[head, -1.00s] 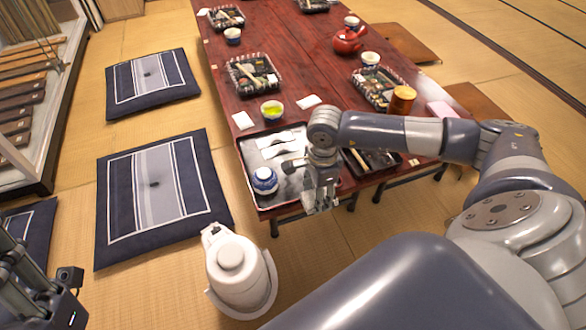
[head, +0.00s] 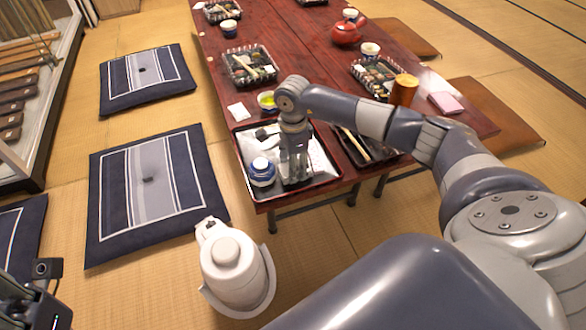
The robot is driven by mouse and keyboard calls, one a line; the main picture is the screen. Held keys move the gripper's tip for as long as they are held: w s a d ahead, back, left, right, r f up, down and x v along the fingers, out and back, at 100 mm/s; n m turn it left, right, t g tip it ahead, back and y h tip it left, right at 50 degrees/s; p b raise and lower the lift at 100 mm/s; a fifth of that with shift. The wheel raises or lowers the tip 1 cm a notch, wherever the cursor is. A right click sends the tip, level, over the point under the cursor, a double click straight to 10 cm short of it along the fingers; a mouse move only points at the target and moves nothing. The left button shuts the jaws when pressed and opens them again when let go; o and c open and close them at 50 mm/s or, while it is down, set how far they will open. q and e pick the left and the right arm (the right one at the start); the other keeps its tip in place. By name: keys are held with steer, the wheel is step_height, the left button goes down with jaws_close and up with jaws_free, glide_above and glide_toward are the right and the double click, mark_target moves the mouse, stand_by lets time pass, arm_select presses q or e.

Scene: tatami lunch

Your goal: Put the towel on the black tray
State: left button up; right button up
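A small white folded towel (head: 238,111) lies on the red table just beyond the far left corner of the near tray. The near tray (head: 322,164) has a black rim and a pale grey floor, and sits at the table's near left corner. A blue and white jar (head: 262,173) stands in it. My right gripper (head: 294,178) points down over the tray's middle, right of the jar. Its fingers are too small to tell open from shut, and its arm hides part of the tray. My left gripper (head: 30,300) shows only partly at the bottom left.
A green tea cup (head: 266,99) stands beside the towel. A second dark tray (head: 370,150) with chopsticks is to the right. A pink cloth (head: 445,102) and an orange cup (head: 403,90) lie further right. Floor cushions (head: 150,180) are left of the table.

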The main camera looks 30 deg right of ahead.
steer(key=shift+f, duration=0.3)
steer(key=shift+r, duration=0.15)
steer(key=shift+f, duration=0.25)
steer(key=o, duration=1)
steer(key=shift+o, duration=0.2)
steer(key=shift+r, duration=0.2)
